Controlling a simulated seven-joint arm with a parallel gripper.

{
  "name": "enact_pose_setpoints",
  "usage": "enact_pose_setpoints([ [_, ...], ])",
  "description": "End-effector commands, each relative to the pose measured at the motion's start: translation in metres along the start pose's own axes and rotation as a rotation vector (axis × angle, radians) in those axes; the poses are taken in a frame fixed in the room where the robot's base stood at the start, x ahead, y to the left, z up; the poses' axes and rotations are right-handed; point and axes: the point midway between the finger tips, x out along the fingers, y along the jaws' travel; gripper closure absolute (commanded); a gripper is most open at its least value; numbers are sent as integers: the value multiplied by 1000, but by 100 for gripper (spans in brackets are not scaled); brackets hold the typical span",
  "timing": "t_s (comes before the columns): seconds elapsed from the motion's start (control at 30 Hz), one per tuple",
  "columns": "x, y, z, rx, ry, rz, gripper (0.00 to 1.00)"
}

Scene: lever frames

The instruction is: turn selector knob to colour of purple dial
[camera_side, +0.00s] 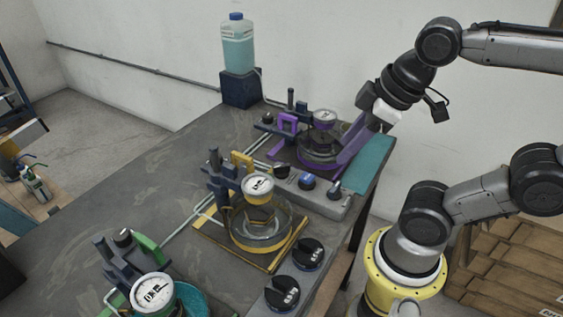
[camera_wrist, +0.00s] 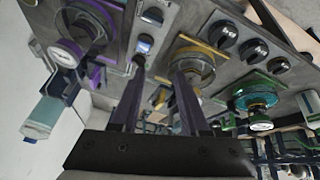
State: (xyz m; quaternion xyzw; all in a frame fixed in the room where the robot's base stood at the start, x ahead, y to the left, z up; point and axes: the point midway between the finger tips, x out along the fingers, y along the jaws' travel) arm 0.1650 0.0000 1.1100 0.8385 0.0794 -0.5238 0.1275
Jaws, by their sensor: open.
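The purple dial (camera_side: 324,116) is a round white-faced gauge with a purple rim, on a purple and dark fixture at the back of the bench. The wrist view shows purple parts of this fixture (camera_wrist: 70,50) at upper left. A knob with a blue face (camera_side: 306,181) sits on a grey panel between the purple and yellow fixtures; it also shows in the wrist view (camera_wrist: 145,43). I cannot read its marks or setting. My gripper (camera_wrist: 160,68) is open and empty, its fingers pointing at the bench, with the blue-faced knob just past the left fingertip.
Dark knobs (camera_side: 308,252) stand on grey panels along the bench's right edge. The yellow fixture with its gauge (camera_side: 258,185) is mid-bench, the green one with its gauge (camera_side: 152,293) at the front. A bottle (camera_side: 237,45) stands at the back. The bench's left part is clear.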

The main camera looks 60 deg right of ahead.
Motion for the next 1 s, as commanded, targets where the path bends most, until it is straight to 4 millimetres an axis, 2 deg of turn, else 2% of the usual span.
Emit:
enact_pose_setpoints([
  [0.13,-10,11,-28,-197,-65,-22,55],
  [0.3,-9,28,-63,-393,-152,-72,55],
  [0.47,7,48,-100,-544,-243,-145,55],
  [0.6,32,64,-123,-593,-308,-203,55],
  [0.77,57,75,-134,-574,-356,-236,55],
  [1.0,76,76,-127,-561,-386,-258,55],
])
